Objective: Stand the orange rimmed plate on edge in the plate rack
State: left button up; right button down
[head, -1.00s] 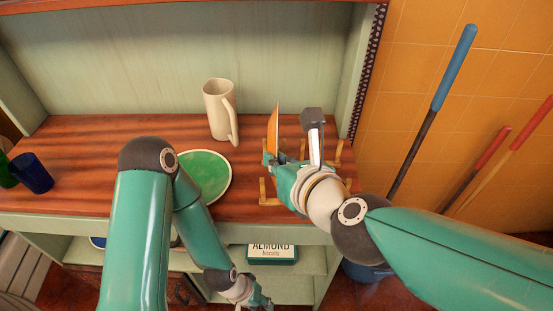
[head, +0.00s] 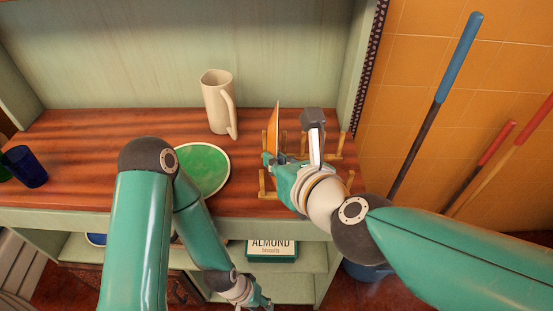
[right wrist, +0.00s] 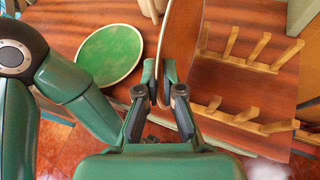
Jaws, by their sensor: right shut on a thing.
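The orange rimmed plate (head: 277,124) stands on edge in my right gripper (head: 277,160), which is shut on its lower near edge. The right wrist view shows the plate (right wrist: 182,40) nearly edge-on between the fingertips (right wrist: 160,85). The wooden plate rack (head: 336,156) has two rails with upright pegs; in the right wrist view the rack (right wrist: 240,118) lies mostly right of the plate. In the head view the plate overlaps the rack's left end. I cannot tell whether it touches the rack. My left gripper (head: 264,303) hangs low before the shelf; its opening is unclear.
A green plate (head: 205,168) lies flat left of the rack. A cream jug (head: 217,103) stands behind it, and a dark blue cup (head: 28,167) is far left. An almond biscuit tin (head: 272,248) sits on the lower shelf. Broom handles lean at right.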

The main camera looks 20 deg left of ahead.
jog(key=shift+f+b, duration=0.35)
jog(key=shift+b, duration=0.05)
jog(key=c, duration=1.2)
grip_release()
jog(key=shift+c, duration=0.2)
jog(key=shift+s, duration=0.1)
jog(key=shift+r+p, duration=0.7)
jog(key=shift+p, duration=0.15)
notch_tip(320, 180, up, 14)
jog(key=p, duration=1.7)
jog(key=shift+r, duration=0.15)
